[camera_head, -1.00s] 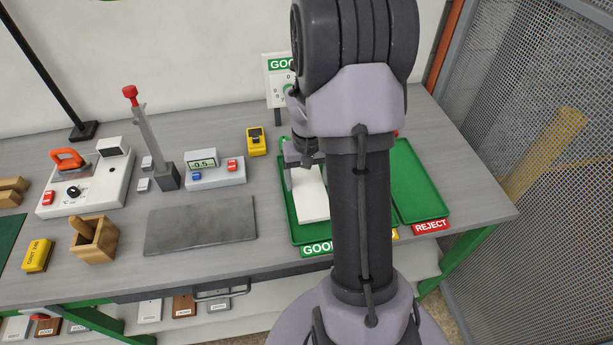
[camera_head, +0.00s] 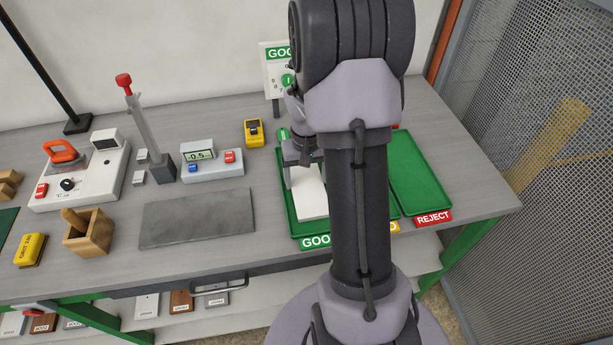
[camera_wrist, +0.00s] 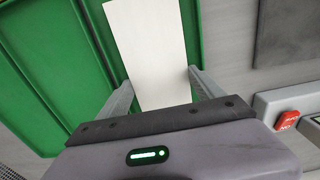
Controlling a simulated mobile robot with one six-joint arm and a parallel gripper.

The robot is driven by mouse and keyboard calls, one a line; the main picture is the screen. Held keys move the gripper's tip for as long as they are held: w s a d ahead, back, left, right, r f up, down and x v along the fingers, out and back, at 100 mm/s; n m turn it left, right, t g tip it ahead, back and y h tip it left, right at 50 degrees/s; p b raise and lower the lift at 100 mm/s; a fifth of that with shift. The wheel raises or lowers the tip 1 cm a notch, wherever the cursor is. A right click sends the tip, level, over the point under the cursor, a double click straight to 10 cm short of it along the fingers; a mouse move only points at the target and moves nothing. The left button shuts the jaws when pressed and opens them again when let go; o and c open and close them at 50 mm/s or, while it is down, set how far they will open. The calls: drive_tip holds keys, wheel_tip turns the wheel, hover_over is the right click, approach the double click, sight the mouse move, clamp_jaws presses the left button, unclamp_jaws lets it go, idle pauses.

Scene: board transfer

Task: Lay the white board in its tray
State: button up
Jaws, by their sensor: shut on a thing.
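The white board (camera_head: 312,196) is over the green tray labelled GOOD (camera_head: 296,225). In the wrist view the white board (camera_wrist: 150,50) runs up from between the two fingers of my gripper (camera_wrist: 155,88), which are shut on its sides. In the head view my gripper (camera_head: 303,165) is at the board's far end, partly hidden by my arm. The tray's green floor shows beside the board. I cannot tell whether the board touches the floor.
A second green tray labelled REJECT (camera_head: 420,178) lies to the right; a tray between them is mostly hidden by my arm. A grey mat (camera_head: 197,217), a meter (camera_head: 213,165) and a yellow device (camera_head: 253,133) lie left of the trays.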

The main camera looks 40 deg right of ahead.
drive_tip(key=o, duration=1.8)
drive_tip(key=shift+c, duration=0.2)
wheel_tip(320, 180, up, 17)
drive_tip(key=p, duration=0.6)
drive_tip(key=shift+r, duration=0.15)
